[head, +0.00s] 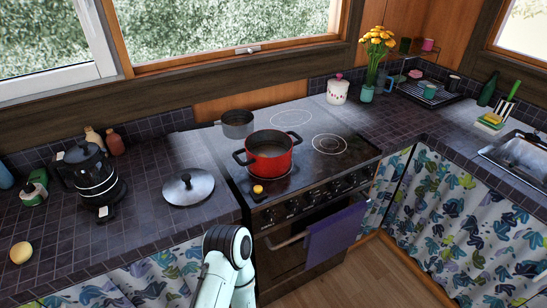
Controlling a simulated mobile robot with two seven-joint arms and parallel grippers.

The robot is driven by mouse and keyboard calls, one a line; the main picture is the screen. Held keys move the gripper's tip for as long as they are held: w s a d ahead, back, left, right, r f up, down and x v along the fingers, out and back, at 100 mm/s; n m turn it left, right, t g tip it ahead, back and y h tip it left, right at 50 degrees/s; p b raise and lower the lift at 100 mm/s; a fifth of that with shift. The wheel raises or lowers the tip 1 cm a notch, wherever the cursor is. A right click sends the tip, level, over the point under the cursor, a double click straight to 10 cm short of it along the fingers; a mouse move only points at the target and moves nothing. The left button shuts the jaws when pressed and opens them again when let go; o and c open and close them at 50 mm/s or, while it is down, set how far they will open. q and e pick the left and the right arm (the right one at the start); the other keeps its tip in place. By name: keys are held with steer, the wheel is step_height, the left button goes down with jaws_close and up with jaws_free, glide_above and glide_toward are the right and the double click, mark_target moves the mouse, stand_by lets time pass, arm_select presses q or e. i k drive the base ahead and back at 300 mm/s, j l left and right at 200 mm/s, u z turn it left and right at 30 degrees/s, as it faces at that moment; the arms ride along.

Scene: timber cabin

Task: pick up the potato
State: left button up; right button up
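A pale yellow, rounded thing that looks like the potato (21,252) lies on the dark tiled counter at the far left of the head view, near the counter's front edge. Nothing touches it from above. A white link of one of my arms rises at the bottom middle, in front of the counter and stove, well to the right of the potato. No gripper fingers show, so neither gripper can be seen.
A black kettle (95,180) and a metal lid (188,186) stand right of the potato. A green object (33,193) and small bottles stand behind. A red pot (269,157) and a grey pan (238,124) sit on the stove (310,175). Counter around the potato is clear.

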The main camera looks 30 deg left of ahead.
mark_target(19, 253)
steer(key=u, duration=3.25)
